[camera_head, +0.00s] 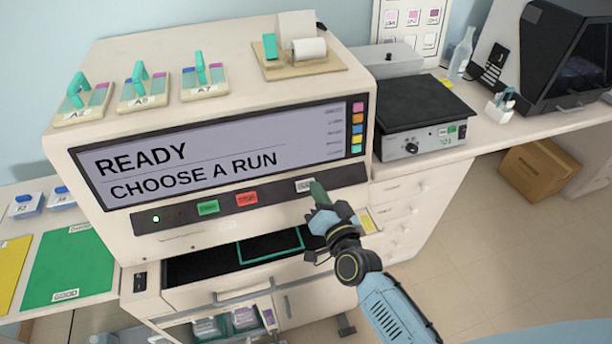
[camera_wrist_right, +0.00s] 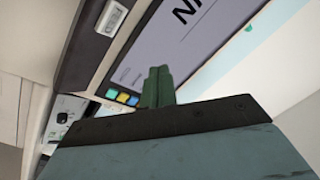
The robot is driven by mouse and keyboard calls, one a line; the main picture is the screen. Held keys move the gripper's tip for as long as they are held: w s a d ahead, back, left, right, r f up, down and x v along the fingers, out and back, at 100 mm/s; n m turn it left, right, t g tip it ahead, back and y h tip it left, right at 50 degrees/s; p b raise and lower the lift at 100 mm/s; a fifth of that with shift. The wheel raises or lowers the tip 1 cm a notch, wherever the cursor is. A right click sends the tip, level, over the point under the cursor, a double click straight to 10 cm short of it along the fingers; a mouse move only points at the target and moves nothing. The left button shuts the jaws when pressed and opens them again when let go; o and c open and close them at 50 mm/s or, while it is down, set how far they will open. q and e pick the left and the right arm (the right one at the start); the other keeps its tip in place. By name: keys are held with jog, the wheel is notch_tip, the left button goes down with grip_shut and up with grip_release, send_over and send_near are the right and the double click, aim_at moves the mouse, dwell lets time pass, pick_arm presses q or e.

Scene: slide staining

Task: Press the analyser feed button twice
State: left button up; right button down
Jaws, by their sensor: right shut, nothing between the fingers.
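The analyser (camera_head: 230,60) is a large cream machine with a screen (camera_head: 215,150) reading "READY CHOOSE A RUN". Below the screen a dark strip holds a green button (camera_head: 208,207), a red button (camera_head: 247,198) and a pale button (camera_head: 306,185). The pale button also shows in the right wrist view (camera_wrist_right: 111,17); its lettering is too small to read. My right gripper (camera_head: 317,186) is shut and empty, its green fingertips close beside the pale button in the head view. I cannot tell whether they touch it. The fingers also show in the right wrist view (camera_wrist_right: 158,87). My left gripper is out of view.
A small green light (camera_head: 156,219) is lit on the strip. Below is an open dark bay (camera_head: 205,264) with a teal frame. A hotplate-like device (camera_head: 412,112) stands to the right. Labelled slide holders (camera_head: 143,98) and a paper roll (camera_head: 308,48) sit on top.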

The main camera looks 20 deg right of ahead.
aim_at(306, 185)
jog(key=shift+s+m, duration=0.1)
jog(key=shift+m, duration=0.3)
jog(key=shift+f, duration=0.15)
jog(key=w+f+b, duration=0.6)
jog(key=b, duration=0.2)
jog(key=shift+w, duration=0.15)
dwell(1.9)
jog(key=shift+w+f+b, duration=0.3)
jog(key=shift+b, duration=0.05)
